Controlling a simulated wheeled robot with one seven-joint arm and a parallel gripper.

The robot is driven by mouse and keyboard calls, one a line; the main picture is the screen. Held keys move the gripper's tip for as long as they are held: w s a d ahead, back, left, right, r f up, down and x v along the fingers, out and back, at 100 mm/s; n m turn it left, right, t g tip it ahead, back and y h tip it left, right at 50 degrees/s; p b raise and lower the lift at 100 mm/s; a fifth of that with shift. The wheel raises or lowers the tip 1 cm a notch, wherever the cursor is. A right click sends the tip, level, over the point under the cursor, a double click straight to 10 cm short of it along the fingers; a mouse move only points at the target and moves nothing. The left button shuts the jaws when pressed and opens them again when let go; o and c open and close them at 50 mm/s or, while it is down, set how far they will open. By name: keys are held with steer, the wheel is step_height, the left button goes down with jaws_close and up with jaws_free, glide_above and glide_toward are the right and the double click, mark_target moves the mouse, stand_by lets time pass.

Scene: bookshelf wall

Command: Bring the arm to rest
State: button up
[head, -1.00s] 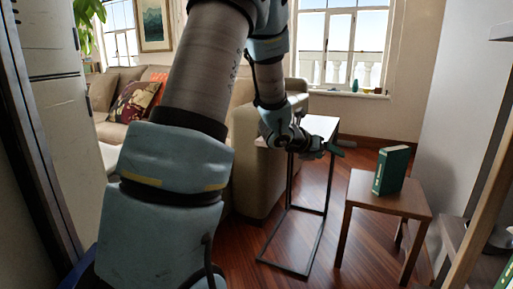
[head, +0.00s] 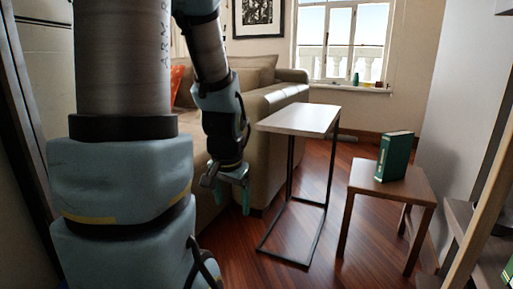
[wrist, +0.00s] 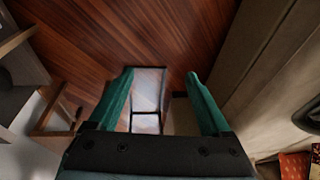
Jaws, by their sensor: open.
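My gripper (head: 232,195) hangs at the end of my arm in the head view, fingers pointing down, to the left of the white side table and in front of the sofa. In the wrist view its two green fingers (wrist: 165,95) are spread apart with nothing between them. The wooden floor (wrist: 120,40) shows past them. My arm's thick upper links fill the left part of the head view and hide what lies behind them.
A white-topped side table (head: 302,120) with a thin black frame stands right of my gripper. A brown stool (head: 400,190) further right bears an upright green book (head: 394,156). A beige sofa (head: 262,100) stands behind. A shelf unit (head: 480,215) edges the right side.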

steer(key=s+r+n+p, duration=0.2)
steer(key=r+p, duration=1.6)
steer(key=s+r+n+g+p, duration=0.1)
steer(key=s+r+n+p, duration=0.1)
steer(key=r+p, duration=1.7)
steer(key=shift+a+p, duration=0.3)
steer(key=shift+a, duration=0.05)
